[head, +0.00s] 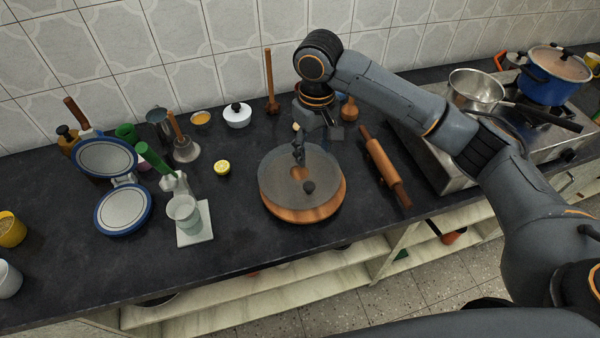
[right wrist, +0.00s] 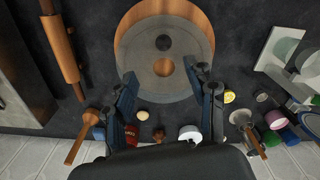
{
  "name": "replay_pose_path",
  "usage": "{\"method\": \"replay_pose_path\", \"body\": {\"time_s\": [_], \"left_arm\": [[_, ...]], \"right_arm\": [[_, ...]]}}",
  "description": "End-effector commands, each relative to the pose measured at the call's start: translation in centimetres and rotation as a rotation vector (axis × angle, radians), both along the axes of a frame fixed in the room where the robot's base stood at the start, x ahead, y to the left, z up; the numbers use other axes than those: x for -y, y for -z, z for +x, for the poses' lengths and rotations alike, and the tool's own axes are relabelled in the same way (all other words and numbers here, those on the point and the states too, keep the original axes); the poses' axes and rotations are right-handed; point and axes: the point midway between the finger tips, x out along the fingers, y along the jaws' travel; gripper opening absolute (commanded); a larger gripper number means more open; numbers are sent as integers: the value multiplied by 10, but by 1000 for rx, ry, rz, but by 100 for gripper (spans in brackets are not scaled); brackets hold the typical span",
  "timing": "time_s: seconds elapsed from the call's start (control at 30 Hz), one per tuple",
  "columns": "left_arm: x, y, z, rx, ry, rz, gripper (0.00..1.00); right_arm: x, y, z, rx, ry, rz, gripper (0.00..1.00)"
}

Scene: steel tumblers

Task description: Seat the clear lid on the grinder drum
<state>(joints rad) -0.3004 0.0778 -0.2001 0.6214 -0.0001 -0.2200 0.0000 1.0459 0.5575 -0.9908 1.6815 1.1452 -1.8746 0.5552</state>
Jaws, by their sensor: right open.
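The grinder drum (head: 306,214) is a round, low wooden body on the dark counter, and its wood rim shows in the right wrist view (right wrist: 201,20). The clear lid (head: 277,180) is a grey see-through disc lying over the drum, off-centre toward the wall, so the drum's front rim is uncovered. In the right wrist view the lid (right wrist: 140,60) reaches in between the fingers. My right gripper (head: 299,155) is open at the lid's wall-side edge; contact is unclear. My left gripper is out of view.
A rolling pin (head: 384,168) lies right of the drum, before the stove with a steel pan (head: 476,88) and blue pot (head: 550,83). A lemon half (head: 222,168) and white lidded pot (head: 237,115) stand left. A glass (head: 184,211) stands on a white tile.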

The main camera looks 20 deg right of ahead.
Motion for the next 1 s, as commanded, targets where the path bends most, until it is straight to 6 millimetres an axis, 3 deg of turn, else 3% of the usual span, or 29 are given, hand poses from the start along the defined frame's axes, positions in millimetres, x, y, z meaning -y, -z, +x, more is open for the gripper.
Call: {"method": "replay_pose_path", "body": {"time_s": [0.3,0.57,0.83,1.0], "left_arm": [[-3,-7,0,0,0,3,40],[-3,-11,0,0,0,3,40],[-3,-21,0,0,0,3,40],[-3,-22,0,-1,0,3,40]], "right_arm": [[0,61,-1,-3,0,-1,56],[-2,80,-1,-1,-1,0,56],[-6,118,-3,0,-2,0,56],[-5,127,-3,2,-3,0,56]]}}
